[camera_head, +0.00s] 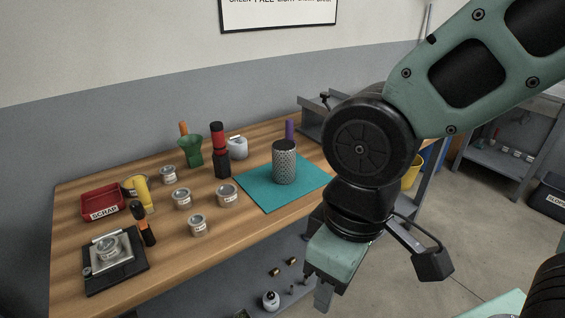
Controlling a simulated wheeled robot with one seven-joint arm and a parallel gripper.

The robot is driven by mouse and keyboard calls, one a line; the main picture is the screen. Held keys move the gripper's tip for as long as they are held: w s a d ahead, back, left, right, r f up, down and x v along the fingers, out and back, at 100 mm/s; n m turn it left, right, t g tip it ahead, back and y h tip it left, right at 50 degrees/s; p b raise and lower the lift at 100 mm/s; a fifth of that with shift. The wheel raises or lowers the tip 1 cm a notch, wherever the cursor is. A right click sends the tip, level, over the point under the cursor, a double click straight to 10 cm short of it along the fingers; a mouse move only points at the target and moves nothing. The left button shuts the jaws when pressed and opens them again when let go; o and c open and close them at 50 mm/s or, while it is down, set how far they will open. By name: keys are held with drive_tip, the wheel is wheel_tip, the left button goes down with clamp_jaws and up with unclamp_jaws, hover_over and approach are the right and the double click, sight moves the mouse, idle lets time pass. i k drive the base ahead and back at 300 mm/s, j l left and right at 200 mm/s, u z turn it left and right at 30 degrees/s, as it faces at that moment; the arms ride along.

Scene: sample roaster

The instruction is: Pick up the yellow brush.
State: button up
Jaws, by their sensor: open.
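A yellow object (144,193), likely the yellow brush, stands roughly upright and slightly tilted on the left part of the wooden workbench. It is beside the red scrap tray. Its lower end is partly hidden, and I cannot make out bristles. My gripper (323,297) points down in front of the bench's front edge, well to the right of the yellow object. It is open, and I see nothing held in it.
A mesh cylinder (285,162) stands on a teal mat (258,199). The bench's front middle is clear.

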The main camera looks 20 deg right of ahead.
sight(139, 182)
drive_tip(key=u, duration=0.45)
drive_tip(key=i+j+u, duration=0.1)
drive_tip(key=u, duration=0.3)
drive_tip(key=i+u, duration=0.3)
drive_tip(key=u, duration=0.15)
drive_tip(key=i+u, duration=0.2)
drive_tip(key=u, duration=0.2)
drive_tip(key=i, duration=0.25)
